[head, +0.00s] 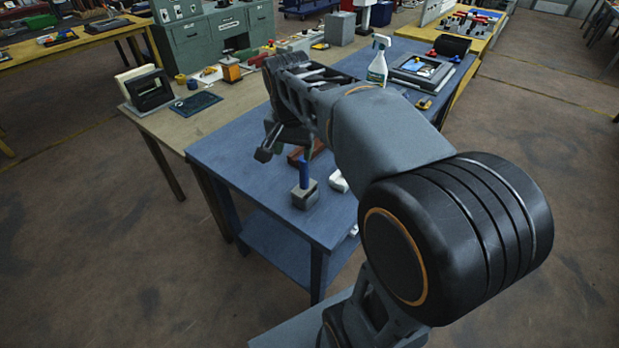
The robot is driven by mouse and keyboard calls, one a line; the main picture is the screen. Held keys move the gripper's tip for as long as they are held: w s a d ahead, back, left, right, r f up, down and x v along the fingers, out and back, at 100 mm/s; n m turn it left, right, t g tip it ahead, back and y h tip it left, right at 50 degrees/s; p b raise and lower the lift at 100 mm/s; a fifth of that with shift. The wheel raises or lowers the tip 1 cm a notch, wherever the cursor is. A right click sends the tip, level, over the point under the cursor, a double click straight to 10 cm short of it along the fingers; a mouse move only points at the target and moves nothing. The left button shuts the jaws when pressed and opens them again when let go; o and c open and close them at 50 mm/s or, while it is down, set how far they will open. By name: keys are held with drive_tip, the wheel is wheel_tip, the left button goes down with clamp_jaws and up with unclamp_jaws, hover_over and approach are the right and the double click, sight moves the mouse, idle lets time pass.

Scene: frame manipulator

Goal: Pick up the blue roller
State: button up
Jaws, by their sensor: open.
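The blue roller (303,173) looks like an upright blue cylinder. It stands in or on a small grey block (305,195) near the front left corner of the blue table (235,160). My gripper (284,152) is open, above the table, just behind and a little left of the roller in the picture. One fingertip shows clearly at its left; the other is partly hidden. Nothing shows between the fingers. I cannot tell how far above the table the fingertips are.
A reddish-brown block (313,151) lies behind the roller, partly covered by my arm. A white object (339,181) lies right of the grey block. The table's left part is clear.

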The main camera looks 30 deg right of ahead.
sight(302, 158)
drive_tip(key=w+d+r+m+g, duration=0.1)
drive_tip(key=w+d+r+m, duration=0.1)
drive_tip(key=w+d+m, duration=0.15)
drive_tip(key=shift+m, duration=0.45)
drive_tip(key=f, duration=0.2)
drive_tip(key=w+f, duration=0.1)
drive_tip(key=f, duration=0.4)
drive_tip(key=shift+w+d+f, duration=0.1)
drive_tip(key=shift+w+d, duration=0.2)
drive_tip(key=shift+d+f+p, duration=0.15)
drive_tip(key=shift+d+f, duration=0.1)
drive_tip(key=shift+f, duration=1.25)
drive_tip(key=shift+d+f+p, duration=0.15)
drive_tip(key=shift+d+f, duration=0.05)
drive_tip(key=shift+f, duration=1.25)
clamp_jaws()
